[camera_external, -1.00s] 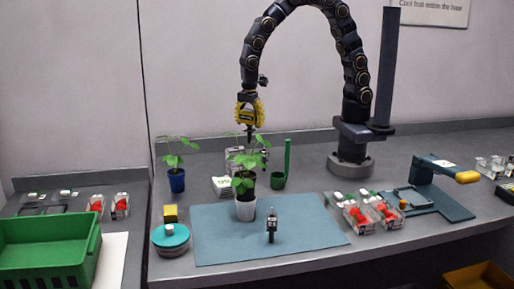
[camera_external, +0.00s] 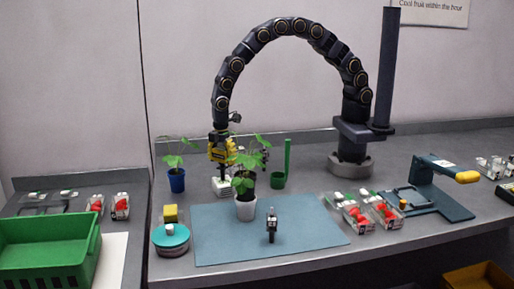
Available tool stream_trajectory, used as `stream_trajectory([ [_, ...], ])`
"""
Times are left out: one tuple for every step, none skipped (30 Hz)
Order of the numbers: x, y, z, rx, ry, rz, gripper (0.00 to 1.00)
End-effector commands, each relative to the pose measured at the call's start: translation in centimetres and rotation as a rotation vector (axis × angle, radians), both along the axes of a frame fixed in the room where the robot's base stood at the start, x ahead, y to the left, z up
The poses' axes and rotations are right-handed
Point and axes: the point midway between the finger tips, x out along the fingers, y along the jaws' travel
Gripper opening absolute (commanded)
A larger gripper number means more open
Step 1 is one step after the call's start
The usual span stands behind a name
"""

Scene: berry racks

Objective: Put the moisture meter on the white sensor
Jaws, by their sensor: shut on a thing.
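My gripper (camera_external: 222,163), yellow and dark, points down at the back left of the bench. Its fingertips are at a small white item (camera_external: 222,188) between the two plants. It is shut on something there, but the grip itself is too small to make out. A small black device with a pale face (camera_external: 271,224) stands upright on the blue mat (camera_external: 315,236); it may be the moisture meter. A small white block (camera_external: 169,229) sits on a round teal-topped container (camera_external: 171,239) at front left. I cannot tell which white thing is the sensor.
Berry punnets (camera_external: 357,219) and a dark blue stand (camera_external: 428,178) are right, a green crate (camera_external: 45,262) left.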

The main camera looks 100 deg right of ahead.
Motion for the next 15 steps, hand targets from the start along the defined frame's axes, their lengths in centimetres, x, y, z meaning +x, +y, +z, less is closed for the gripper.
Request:
stream_trajectory([
  [0.02, -0.01, -0.09, 0.001, -0.001, 0.000, 0.25],
  [0.04, -0.01, -0.06, 0.000, -0.001, 0.000, 0.25],
  [0.04, 0.00, -0.02, 0.001, -0.002, 0.000, 0.25],
  [0.06, 0.00, 0.00, 0.001, -0.002, 0.000, 0.25],
  [0.06, 0.00, 0.00, 0.001, -0.002, 0.000, 0.25],
  [0.04, 0.00, -0.01, 0.001, -0.002, 0.000, 0.25],
  [0.05, -0.01, -0.04, 0.001, -0.002, 0.000, 0.25],
  [0.04, -0.01, -0.12, 0.000, -0.001, 0.000, 0.25],
  [0.03, 0.00, -0.25, 0.000, -0.001, 0.000, 0.25],
  [0.02, -0.01, -0.36, 0.000, -0.001, 0.000, 0.25],
  [0.03, 0.00, -0.32, 0.000, -0.001, 0.000, 0.71],
  [0.03, 0.00, -0.30, 0.000, -0.001, 0.000, 0.88],
  [0.03, -0.01, -0.29, 0.000, -0.001, 0.000, 0.92],
  [0.03, 0.00, -0.29, 0.000, -0.001, 0.000, 0.92],
  [0.03, 0.00, -0.29, 0.000, -0.001, 0.000, 0.92],
])
